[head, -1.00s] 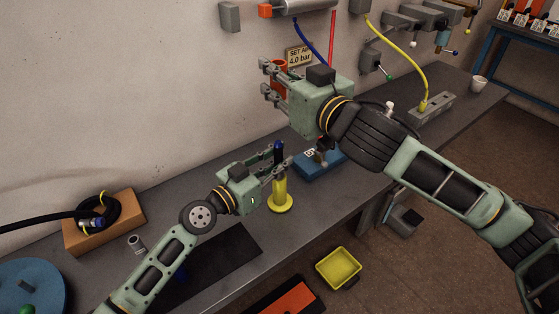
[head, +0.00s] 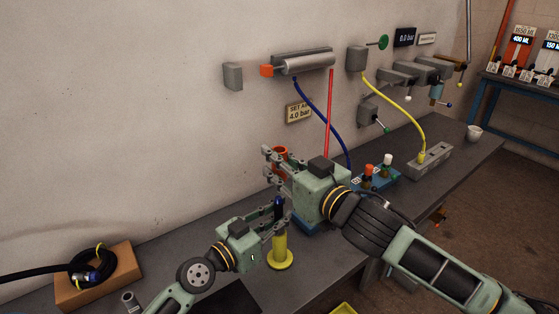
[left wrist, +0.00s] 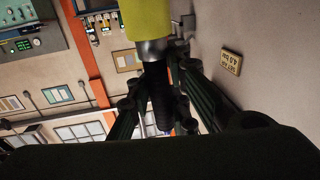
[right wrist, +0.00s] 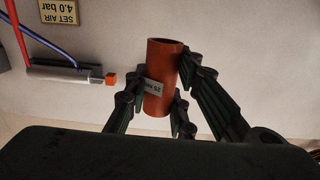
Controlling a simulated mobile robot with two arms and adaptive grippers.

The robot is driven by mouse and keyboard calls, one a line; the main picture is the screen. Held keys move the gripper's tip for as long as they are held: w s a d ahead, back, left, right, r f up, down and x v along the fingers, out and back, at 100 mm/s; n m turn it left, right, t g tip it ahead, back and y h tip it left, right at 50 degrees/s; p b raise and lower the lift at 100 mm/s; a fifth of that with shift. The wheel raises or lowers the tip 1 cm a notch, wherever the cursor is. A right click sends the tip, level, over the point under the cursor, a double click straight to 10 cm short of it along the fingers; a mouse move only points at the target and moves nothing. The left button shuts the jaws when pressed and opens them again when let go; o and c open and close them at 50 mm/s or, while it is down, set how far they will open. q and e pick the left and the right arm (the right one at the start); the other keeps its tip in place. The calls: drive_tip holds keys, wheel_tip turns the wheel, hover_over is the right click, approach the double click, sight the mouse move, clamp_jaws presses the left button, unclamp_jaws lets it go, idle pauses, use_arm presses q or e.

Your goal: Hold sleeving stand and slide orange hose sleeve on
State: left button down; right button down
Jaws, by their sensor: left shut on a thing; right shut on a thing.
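The sleeving stand (head: 280,259) is yellow, with a round base on the bench and an upright post with a dark blue tip (head: 278,202). My left gripper (head: 276,218) is shut on the stand's upper part. In the left wrist view the yellow stand (left wrist: 148,18), a grey collar and a dark ribbed rod show between the fingers. My right gripper (head: 280,165) is shut on the orange hose sleeve (head: 281,151), roughly upright and above the stand's tip, apart from it. In the right wrist view the sleeve (right wrist: 161,78) is a hollow tube with a grey label.
A cardboard-brown block (head: 100,282) with a coiled black hose is at the left. A blue base with valves (head: 375,182), a grey block with a yellow hose (head: 429,161) and a white cup (head: 473,133) stand to the right. Blue and red hoses hang on the wall behind.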

use_arm(q)
drive_tip(key=shift+f, duration=0.15)
use_arm(e)
hover_over(279, 198)
drive_tip(key=shift+f, duration=2.1)
use_arm(q)
drive_tip(key=shift+s, duration=0.1)
use_arm(e)
drive_tip(key=shift+f, duration=0.3)
drive_tip(key=shift+s+f, duration=0.1)
drive_tip(key=shift+f, duration=1.4)
drive_tip(key=shift+f, duration=0.25)
use_arm(q)
drive_tip(key=c, duration=1.5)
unclamp_jaws()
drive_tip(key=shift+c, duration=0.2)
